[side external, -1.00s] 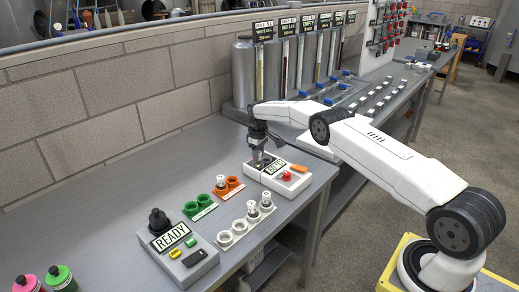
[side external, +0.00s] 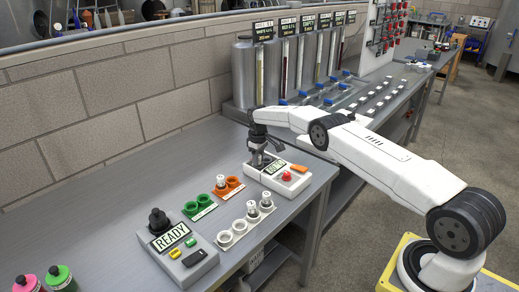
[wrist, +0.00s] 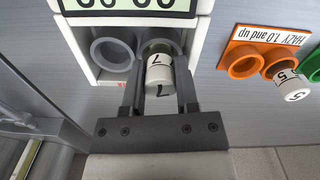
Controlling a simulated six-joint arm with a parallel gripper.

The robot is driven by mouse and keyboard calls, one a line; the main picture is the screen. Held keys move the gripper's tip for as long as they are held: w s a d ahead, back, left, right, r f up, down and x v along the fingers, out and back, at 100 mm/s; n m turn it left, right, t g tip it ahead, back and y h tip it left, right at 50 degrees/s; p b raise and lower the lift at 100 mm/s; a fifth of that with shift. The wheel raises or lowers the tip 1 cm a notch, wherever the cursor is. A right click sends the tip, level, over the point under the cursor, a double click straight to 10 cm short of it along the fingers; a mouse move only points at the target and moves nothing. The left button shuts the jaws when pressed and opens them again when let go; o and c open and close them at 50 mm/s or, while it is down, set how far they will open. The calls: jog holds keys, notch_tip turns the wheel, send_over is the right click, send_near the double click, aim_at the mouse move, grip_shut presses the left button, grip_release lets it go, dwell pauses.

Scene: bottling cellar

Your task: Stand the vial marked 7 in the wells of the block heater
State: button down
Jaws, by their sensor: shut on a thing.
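The vial marked 7 (wrist: 158,74) is white-capped and sits between the two dark fingers of my gripper (wrist: 159,95) in the wrist view, with a 7 showing on it. My gripper is shut on it. The block heater (side external: 294,186) is a white box with a display and a red button. In the wrist view the heater (wrist: 201,48) shows two grey round wells. The left well (wrist: 112,55) is empty. The vial overlaps the right well (wrist: 157,44); how deep it sits is unclear. In the side view my gripper (side external: 263,160) is at the heater's left end, the vial hard to see.
The orange rack (wrist: 242,42) holds a vial marked 5 (wrist: 296,96); a green rack (side external: 189,209) is beside it. A white rack (side external: 225,240) holds two vials (side external: 252,208). A READY device (side external: 185,262) stands at the front. Bare bench lies behind the racks.

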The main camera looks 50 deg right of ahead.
jog(key=shift+f, duration=0.25)
dwell(0.8)
jog(key=shift+c, duration=1.4)
grip_release()
jog(key=shift+a, duration=0.1)
jog(key=shift+a, duration=0.1)
jog(key=shift+r, duration=0.25)
jog(key=shift+c, duration=0.2)
jog(key=shift+o, duration=1.1)
jog(key=shift+r, duration=1.05)
jog(key=shift+d+r, duration=0.2)
jog(key=shift+r, duration=1.5)
